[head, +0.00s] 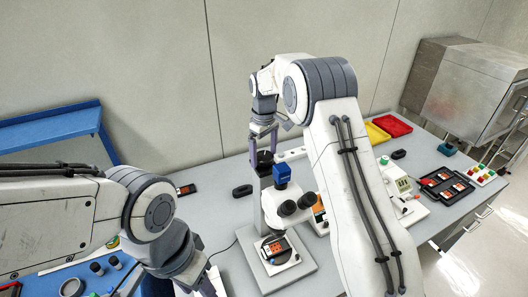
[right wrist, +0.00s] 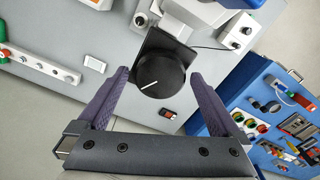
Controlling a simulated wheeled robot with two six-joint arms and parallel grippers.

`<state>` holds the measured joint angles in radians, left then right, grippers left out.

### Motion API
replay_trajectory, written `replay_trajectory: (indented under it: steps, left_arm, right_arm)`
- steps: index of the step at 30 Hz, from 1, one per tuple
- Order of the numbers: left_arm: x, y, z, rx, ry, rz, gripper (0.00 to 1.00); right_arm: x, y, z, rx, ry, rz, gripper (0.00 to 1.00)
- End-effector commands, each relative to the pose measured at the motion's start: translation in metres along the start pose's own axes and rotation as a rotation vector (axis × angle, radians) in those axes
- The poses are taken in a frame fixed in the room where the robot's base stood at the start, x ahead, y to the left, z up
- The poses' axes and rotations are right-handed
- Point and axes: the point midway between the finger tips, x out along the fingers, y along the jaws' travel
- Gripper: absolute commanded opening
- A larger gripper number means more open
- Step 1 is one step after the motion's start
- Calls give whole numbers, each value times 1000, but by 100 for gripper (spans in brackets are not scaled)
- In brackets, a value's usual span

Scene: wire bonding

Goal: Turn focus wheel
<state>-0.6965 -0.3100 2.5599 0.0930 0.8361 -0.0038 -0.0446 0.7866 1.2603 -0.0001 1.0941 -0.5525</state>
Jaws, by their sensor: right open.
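The focus wheel (right wrist: 163,68) is a round black knob with a white index line, on the microscope column. In the right wrist view its line points to the lower left. My right gripper (right wrist: 160,80) is open, with one purple finger on each side of the wheel and gaps to both. In the head view the right gripper (head: 263,138) is above the dark wheel (head: 264,158). My left gripper (head: 205,285) is at the bottom edge, partly cut off.
A board with orange parts (head: 275,249) lies on the microscope base (head: 300,266). Red (head: 392,124) and yellow (head: 374,133) bins, a black tray (head: 445,186) and a metal cabinet (head: 465,85) are to the right. A blue workstation (right wrist: 280,115) shows in the wrist view.

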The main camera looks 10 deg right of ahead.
Motion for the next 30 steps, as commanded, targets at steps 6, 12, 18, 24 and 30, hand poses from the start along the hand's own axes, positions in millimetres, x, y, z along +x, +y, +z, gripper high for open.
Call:
replay_trajectory:
  steps: [6,12,18,24,30]
  left_arm:
    - [0,0,0,0,0,0,50]
    - [0,0,0,0,0,0,50]
    - [0,0,0,0,0,0,50]
    - [1,0,0,0,0,0,50]
    - [2,0,0,0,0,0,50]
  right_arm:
    - [0,0,0,0,0,0,50]
    - [0,0,0,3,0,0,20]
    - [-1,0,0,43,0,0,20]
    - [-1,0,0,155,0,0,20]
    - [-1,1,0,328,1,0,20]
